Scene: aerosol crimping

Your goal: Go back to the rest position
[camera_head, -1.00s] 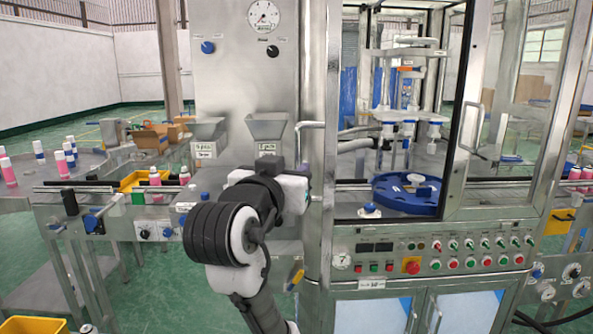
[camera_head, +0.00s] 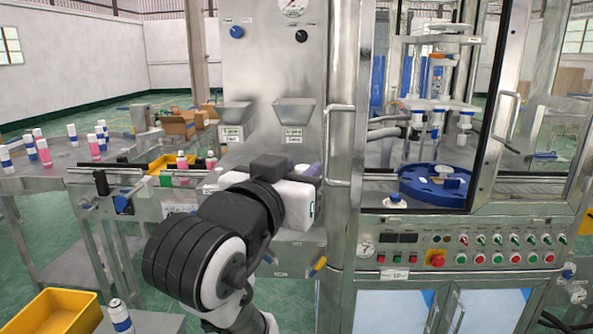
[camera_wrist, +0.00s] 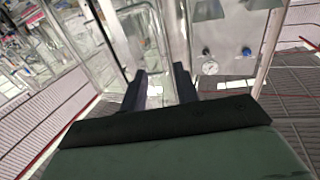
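My gripper (camera_wrist: 160,84) shows in the wrist view with its two dark fingers apart and nothing held between them. In the head view my arm is bent in front of the machine, and its fingers are mostly hidden behind the wrist. The steel crimping machine stands at the middle and right, with a blue round turntable (camera_head: 436,186) behind its glass. The control panel (camera_head: 470,249) with several buttons and knobs is to the right of my arm.
A yellow bin (camera_head: 62,313) and a white can with a blue band (camera_head: 119,315) are at the lower left. Several pink and white bottles stand on the left table (camera_head: 40,183). A vertical steel post (camera_head: 346,120) is close to my wrist. Green floor shows at the left.

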